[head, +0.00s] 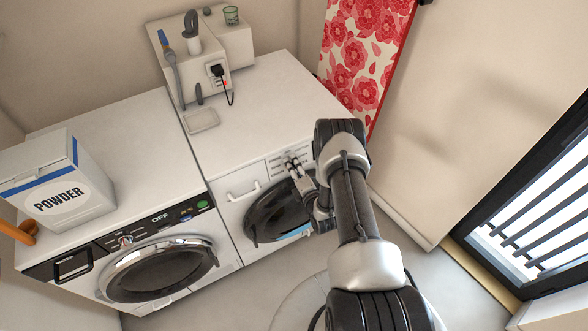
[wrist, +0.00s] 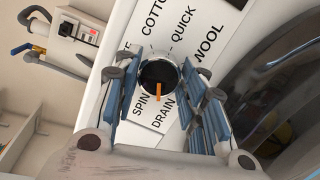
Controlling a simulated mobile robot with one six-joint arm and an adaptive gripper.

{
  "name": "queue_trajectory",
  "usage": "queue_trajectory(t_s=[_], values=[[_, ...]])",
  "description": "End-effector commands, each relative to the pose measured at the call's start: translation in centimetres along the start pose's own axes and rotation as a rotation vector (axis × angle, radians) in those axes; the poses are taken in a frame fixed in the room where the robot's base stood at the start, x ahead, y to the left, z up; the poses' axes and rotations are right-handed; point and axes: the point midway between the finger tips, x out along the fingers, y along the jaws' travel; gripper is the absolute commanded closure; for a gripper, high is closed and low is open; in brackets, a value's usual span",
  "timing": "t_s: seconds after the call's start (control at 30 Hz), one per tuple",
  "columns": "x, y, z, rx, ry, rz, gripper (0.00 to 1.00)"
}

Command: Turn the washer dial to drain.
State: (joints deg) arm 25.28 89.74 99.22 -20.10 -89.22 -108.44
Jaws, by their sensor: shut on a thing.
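The washer dial (wrist: 157,73) is a round black knob with a silver rim and an orange pointer, in the middle of the wrist view. The pointer aims down in the picture, at the upper end of the word DRAIN and close beside SPIN. COTTON, QUICK and WOOL are printed around the other sides. My gripper (wrist: 160,80) is shut on the dial, one blue-padded finger on each side. In the head view my gripper (head: 302,172) is at the panel of the right-hand washer (head: 228,178), where it hides the dial.
The washer's dark round door (head: 270,215) is just below my gripper. Another front-loading machine (head: 135,262) stands to the left, with a POWDER box (head: 62,190) on top. A grey dish (head: 202,121) and a socket unit (head: 205,80) are behind. A red floral cloth (head: 360,50) hangs at the back right.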

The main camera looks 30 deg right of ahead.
Motion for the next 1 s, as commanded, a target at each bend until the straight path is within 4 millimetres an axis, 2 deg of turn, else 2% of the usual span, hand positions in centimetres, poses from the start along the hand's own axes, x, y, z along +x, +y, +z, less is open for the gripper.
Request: queue_trajectory(t_s=[0.43,1.0], values=[[0.03,-0.05,0.03,-0.286,0.015,0.04,0.86],[0.03,-0.01,0.06,-0.356,0.019,0.049,0.86]])
